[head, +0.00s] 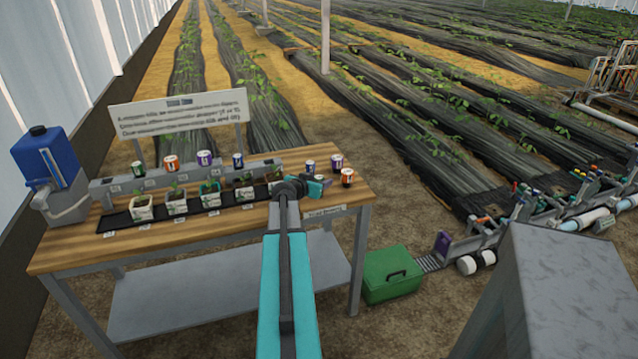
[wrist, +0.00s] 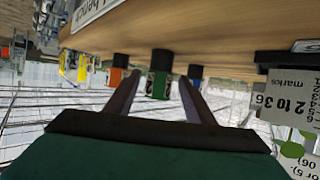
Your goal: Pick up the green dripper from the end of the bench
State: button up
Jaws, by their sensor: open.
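The green dripper (wrist: 158,82) shows in the wrist view, which is upside down. My gripper (wrist: 159,90) is open and empty, with one finger at each side of the dripper in the picture. I cannot tell how far the fingertips reach around it. In the head view my gripper (head: 303,187) is low over the right end of the bench (head: 255,213), and it mostly hides the green dripper there.
Close by stand an orange dripper (head: 347,178), a purple dripper (head: 337,161) and a blue dripper (head: 310,167). Potted seedlings (head: 176,203) line a black tray to the left. Behind them is a grey rack (head: 112,190) with several drippers. A green box (head: 391,274) sits on the ground.

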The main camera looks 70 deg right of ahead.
aim_at(323, 179)
jog(key=shift+p+x, duration=0.6)
jog(key=shift+x, duration=1.35)
jog(key=c, duration=1.1)
